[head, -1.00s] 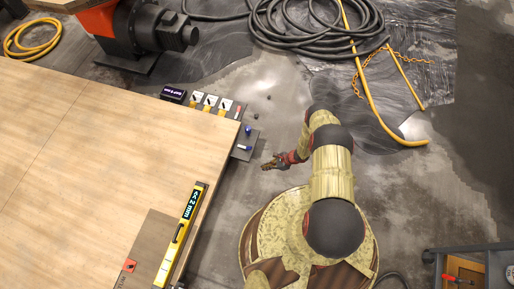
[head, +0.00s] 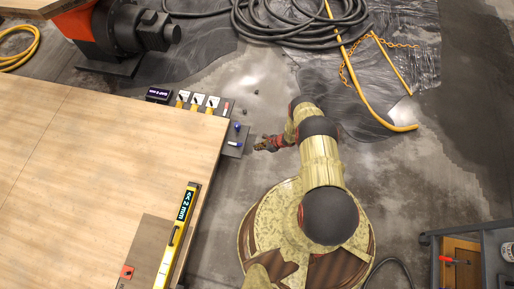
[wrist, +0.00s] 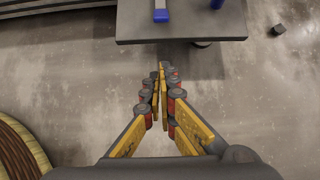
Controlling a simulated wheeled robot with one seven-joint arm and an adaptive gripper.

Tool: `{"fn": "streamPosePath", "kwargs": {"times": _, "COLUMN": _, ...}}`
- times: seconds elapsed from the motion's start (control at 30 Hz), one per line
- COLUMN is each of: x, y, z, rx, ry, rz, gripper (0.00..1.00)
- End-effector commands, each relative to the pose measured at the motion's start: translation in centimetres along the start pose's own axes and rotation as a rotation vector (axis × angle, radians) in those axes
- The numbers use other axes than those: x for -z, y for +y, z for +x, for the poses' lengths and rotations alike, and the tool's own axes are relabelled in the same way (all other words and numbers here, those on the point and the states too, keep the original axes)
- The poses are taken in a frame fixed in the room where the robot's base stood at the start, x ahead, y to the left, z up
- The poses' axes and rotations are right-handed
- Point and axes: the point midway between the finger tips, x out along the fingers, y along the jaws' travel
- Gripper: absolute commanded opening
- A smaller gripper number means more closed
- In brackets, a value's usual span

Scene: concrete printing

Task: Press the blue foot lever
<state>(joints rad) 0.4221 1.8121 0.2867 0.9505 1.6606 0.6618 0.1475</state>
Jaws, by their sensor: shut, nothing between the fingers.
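Two small blue-ended parts sit on a dark grey plate (head: 232,151) at the corner of the wooden table. A light bar with a blue end (head: 235,143) lies nearer me, and a blue knob (head: 237,126) is behind it. The wrist view shows the blue-ended bar (wrist: 161,16) at the top edge and part of the other blue piece (wrist: 217,3). I cannot tell for certain which is the foot lever. My gripper (head: 258,146) is shut and empty, just right of the plate. In the wrist view its fingertips (wrist: 161,68) are short of the plate's near edge, apart from both blue parts.
The large wooden table (head: 90,150) fills the left, with a yellow level (head: 178,235) on it. Several yellow-and-white switches (head: 197,103) line its far edge. Black hose (head: 300,30) and a yellow hose (head: 365,110) lie behind. A cart (head: 475,255) stands front right. Floor right of the plate is clear.

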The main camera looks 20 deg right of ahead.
Motion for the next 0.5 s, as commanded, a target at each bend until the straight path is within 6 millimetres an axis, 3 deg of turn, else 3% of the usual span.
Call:
{"fn": "streamPosePath", "kwargs": {"times": 0.1, "x": 0.3, "y": 0.1, "z": 2.8, "rx": -0.002, "ry": 0.0, "rz": -0.002, "gripper": 0.0}}
{"fn": "streamPosePath", "kwargs": {"times": 0.4, "x": 0.2, "y": 0.1, "z": 7.5, "rx": -0.002, "ry": 0.0, "rz": -0.001, "gripper": 0.0}}
{"fn": "streamPosePath", "kwargs": {"times": 0.5, "x": -1.1, "y": -0.2, "z": 6.9, "rx": 0.001, "ry": -0.001, "rz": -0.001, "gripper": 0.0}}
